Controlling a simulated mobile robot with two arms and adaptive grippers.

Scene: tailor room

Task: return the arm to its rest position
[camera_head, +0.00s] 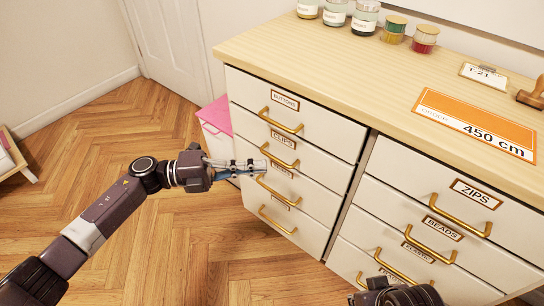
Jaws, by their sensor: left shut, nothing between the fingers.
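My left arm comes in from the left, and its gripper (262,168) is shut and empty. In the picture it overlaps the front of the left drawer column, close to the gold handle (278,161) of the drawer labelled Clips; I cannot tell whether it touches. My right gripper (398,292) shows only in part at the bottom right edge, in front of the right drawer column. Its fingertips are not clear.
A white dresser (297,65) with a pale wood top and gold-handled drawers fills the right side. Jars (364,18), an orange sign (478,122) and a stamp (533,93) are on top. A pink-lidded box (216,116) stands beside it.

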